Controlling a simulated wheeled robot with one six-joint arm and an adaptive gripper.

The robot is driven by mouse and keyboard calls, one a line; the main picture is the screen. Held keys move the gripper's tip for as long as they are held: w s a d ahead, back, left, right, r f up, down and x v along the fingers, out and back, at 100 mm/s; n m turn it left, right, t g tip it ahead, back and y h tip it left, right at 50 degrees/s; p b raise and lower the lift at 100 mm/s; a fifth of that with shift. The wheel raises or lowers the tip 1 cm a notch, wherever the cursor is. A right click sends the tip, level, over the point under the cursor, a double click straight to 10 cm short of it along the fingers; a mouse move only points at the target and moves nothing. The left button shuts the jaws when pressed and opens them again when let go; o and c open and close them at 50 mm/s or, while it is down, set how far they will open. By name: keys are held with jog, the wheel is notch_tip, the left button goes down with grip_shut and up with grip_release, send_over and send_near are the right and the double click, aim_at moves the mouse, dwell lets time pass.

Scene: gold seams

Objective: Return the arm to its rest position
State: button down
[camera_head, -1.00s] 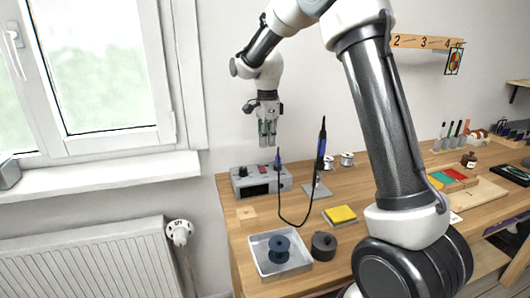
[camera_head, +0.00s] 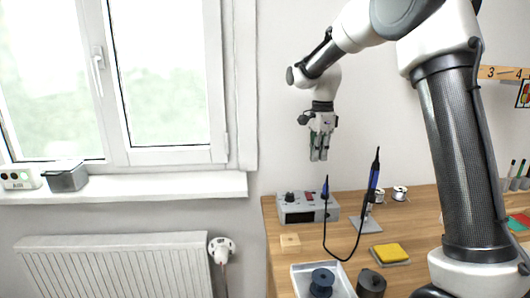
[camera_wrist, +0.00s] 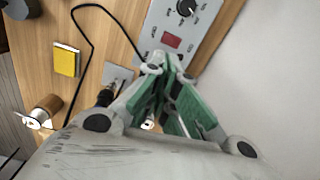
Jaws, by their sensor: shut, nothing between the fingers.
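My gripper (camera_head: 319,154) hangs in the air above the soldering station, fingers pointing down. Its green-padded fingers also show in the wrist view (camera_wrist: 172,88), closed together at the tips with nothing between them. My arm reaches in from the right of the head view and bends down at the wrist. The grey soldering station (camera_head: 308,207), with a black knob and a red display, stands on the bench below the gripper. It also shows in the wrist view (camera_wrist: 188,40).
The soldering iron (camera_head: 373,178) stands upright in its holder, its cable looping over the bench (camera_head: 425,208). A yellow sponge (camera_head: 387,252), a tray (camera_head: 337,274) holding a dark blue spool (camera_head: 321,282), and a dark round container (camera_head: 371,284) are nearer. A window sill (camera_head: 130,187) and radiator (camera_head: 115,266) are left.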

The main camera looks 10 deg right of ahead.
jog(key=s+d+r+n+t, duration=0.1)
jog(key=s+d+n, duration=0.2)
jog(key=s, duration=0.8)
jog(key=s+d+r+n+t, duration=0.2)
jog(key=s+d+n, duration=0.2)
jog(key=s+n, duration=0.4)
jog(key=s+d+r+n+t, duration=0.1)
jog(key=s+d+n, duration=0.2)
jog(key=s, duration=1.2)
jog(key=shift+s+d+r+n, duration=0.2)
jog(key=shift+d+n, duration=0.15)
jog(key=shift+n, duration=1.05)
